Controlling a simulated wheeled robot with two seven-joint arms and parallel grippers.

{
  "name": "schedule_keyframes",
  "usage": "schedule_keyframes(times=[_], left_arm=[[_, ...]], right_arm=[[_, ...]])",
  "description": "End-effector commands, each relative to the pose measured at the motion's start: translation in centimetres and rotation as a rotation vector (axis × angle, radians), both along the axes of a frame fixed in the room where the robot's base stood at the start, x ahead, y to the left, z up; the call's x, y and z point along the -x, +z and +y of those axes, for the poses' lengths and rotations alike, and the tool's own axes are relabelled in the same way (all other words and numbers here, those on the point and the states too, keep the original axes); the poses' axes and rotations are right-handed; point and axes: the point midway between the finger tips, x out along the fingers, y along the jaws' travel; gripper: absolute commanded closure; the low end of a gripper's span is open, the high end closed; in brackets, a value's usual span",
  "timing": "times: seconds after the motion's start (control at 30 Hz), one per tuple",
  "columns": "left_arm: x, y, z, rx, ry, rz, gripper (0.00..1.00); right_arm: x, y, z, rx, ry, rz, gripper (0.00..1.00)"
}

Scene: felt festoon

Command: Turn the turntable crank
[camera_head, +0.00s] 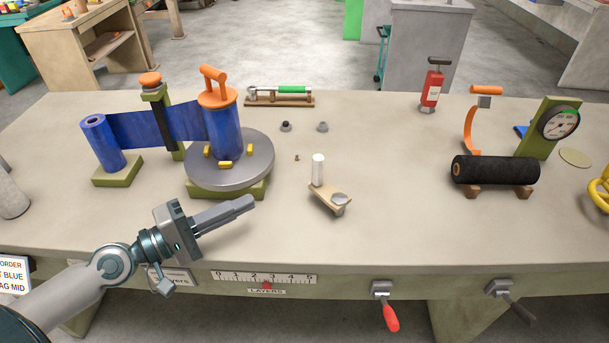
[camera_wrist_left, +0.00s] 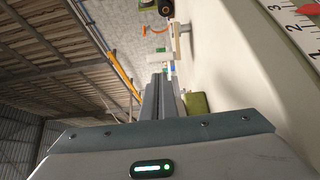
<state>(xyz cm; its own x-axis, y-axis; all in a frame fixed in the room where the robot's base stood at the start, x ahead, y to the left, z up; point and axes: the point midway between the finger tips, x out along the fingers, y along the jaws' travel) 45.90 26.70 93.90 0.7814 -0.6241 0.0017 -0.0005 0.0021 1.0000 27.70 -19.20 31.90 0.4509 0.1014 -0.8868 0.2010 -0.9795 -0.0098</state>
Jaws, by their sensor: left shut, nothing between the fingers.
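The turntable (camera_head: 258,168) is a grey disc on an olive base, with yellow blocks and a blue felt roll (camera_head: 226,135) standing on it. To its right is a crank (camera_head: 328,196) with a flat wooden arm, a grey hub at the front end and an upright white handle (camera_head: 318,170). My left gripper (camera_head: 248,203) is shut and empty, in front of the turntable and left of the crank, apart from the crank. Its closed fingers also show in the left wrist view (camera_wrist_left: 160,95). My right gripper is not in view.
Blue felt runs from the roll past an orange-topped post (camera_head: 151,88) to a second roll (camera_head: 101,143). A black roller (camera_head: 495,170), gauge (camera_head: 558,122) and fire extinguisher (camera_head: 432,87) stand at the right. The tabletop between crank and roller is clear.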

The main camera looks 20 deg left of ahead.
Motion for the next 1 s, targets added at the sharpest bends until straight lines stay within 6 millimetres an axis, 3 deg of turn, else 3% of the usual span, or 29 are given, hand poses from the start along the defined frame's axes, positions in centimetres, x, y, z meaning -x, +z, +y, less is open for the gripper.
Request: schedule_keyframes(times=[0.37, 0.77, 1.0], left_arm=[[-0.3, 0.2, -0.2, -0.002, 0.001, -0.001, 1.00], [-2.1, 0.5, -1.7, -0.001, 0.000, -0.002, 1.00], [-4.3, 0.3, -3.5, 0.000, 0.000, -0.001, 1.00]], right_arm=[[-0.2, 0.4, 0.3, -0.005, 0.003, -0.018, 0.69], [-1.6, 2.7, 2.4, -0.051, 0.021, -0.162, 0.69], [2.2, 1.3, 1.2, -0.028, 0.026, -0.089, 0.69]])
